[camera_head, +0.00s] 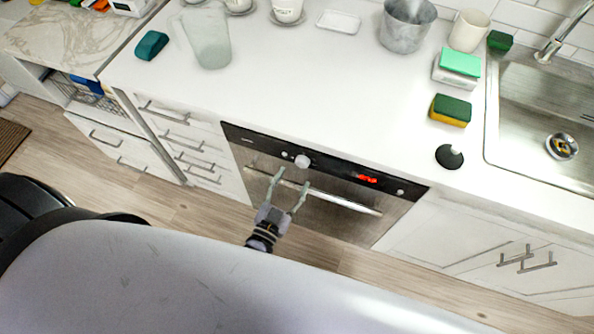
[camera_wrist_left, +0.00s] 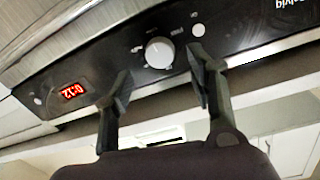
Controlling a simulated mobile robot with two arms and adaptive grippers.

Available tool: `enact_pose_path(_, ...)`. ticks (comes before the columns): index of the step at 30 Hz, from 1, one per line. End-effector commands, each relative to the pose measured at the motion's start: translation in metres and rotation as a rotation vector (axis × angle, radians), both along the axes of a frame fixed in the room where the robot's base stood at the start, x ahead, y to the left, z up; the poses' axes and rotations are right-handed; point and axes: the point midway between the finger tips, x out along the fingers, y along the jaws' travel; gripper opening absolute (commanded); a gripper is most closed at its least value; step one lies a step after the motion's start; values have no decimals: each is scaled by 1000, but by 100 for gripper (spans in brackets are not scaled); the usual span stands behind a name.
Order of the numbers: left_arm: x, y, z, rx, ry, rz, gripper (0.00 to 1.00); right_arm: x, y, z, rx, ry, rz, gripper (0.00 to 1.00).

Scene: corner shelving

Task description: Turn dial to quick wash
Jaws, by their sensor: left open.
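The dial (camera_head: 302,161) is a round white knob on the black control panel (camera_head: 332,168) of a built-in appliance with a steel front. In the left wrist view the dial (camera_wrist_left: 159,52) stands between and beyond my fingertips, with small white markings around it that are too blurred to read. My left gripper (camera_head: 289,186) is open in front of the panel, a little below the dial. In the left wrist view its two fingers (camera_wrist_left: 160,82) are spread apart and empty, not touching the dial. My right gripper is not in view.
A red lit display (camera_head: 366,179) sits on the panel right of the dial. A long bar handle (camera_head: 340,199) crosses the appliance front close to my fingers. Drawers (camera_head: 185,140) are to the left. The counter above holds a glass pitcher (camera_head: 208,40), sponges (camera_head: 451,110) and a sink (camera_head: 540,110).

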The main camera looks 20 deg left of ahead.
Motion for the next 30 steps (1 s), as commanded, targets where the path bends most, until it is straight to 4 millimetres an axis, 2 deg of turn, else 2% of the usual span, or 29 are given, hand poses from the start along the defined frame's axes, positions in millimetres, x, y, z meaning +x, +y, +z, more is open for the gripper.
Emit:
enact_pose_path(1, -13, 1, -1, 0, 4, 0, 52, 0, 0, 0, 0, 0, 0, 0)
enact_pose_path(6, -47, 4, 0, -1, 2, 0, 52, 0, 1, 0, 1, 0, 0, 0)
enact_pose_path(12, -69, 7, 0, 0, 1, 0, 52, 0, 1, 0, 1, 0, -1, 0)
enact_pose_path(30, -74, 7, 0, 0, -1, 0, 52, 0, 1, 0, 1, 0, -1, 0)
